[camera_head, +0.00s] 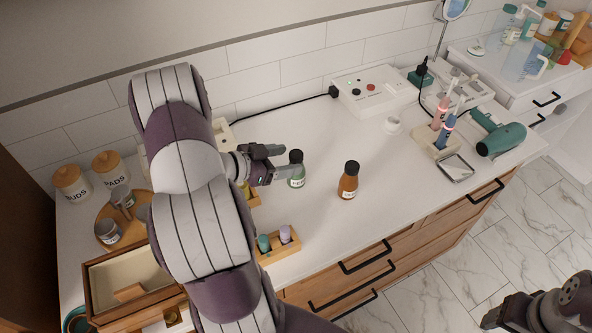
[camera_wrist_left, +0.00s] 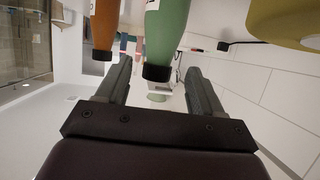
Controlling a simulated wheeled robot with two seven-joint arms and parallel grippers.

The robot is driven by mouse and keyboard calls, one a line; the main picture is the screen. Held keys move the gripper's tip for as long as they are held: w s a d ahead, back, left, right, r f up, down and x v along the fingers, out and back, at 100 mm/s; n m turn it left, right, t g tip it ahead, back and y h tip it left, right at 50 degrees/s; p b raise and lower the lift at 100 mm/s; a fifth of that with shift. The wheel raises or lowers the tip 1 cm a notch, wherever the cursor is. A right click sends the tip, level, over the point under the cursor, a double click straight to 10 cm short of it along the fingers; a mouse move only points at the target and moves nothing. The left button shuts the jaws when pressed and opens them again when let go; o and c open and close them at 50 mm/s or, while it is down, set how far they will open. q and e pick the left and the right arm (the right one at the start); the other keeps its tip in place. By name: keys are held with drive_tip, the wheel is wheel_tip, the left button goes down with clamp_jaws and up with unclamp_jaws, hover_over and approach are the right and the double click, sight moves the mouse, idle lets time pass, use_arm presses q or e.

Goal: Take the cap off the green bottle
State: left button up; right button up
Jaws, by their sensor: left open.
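The green bottle (camera_head: 297,181) stands upright on the white counter with its dark cap (camera_head: 296,155) on. My left gripper (camera_head: 285,161) is open, just left of the bottle at about cap height, its fingers pointing at it. In the left wrist view, which looks inverted, the green bottle (camera_wrist_left: 166,32) hangs from the top edge. Its black cap (camera_wrist_left: 156,73) shows between the two open fingers (camera_wrist_left: 158,80), with gaps on both sides. I cannot tell whether the fingers reach around the cap. My right gripper (camera_head: 497,314) is at the lower right, over the floor, its jaws unclear.
An amber bottle (camera_head: 348,184) with a black cap stands close to the right of the green one. A wooden holder (camera_head: 281,249) with small bottles sits nearer the front edge. A white box (camera_head: 368,91) and toothbrush stand (camera_head: 432,141) are farther right.

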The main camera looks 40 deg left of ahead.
sight(290, 159)
use_arm(q)
drive_tip(key=x, duration=0.4)
drive_tip(key=shift+d+r, duration=0.1)
drive_tip(key=shift+d, duration=0.05)
drive_tip(key=shift+s, duration=0.15)
drive_tip(key=c, duration=0.4)
clamp_jaws()
drive_tip(key=shift+r, duration=0.1)
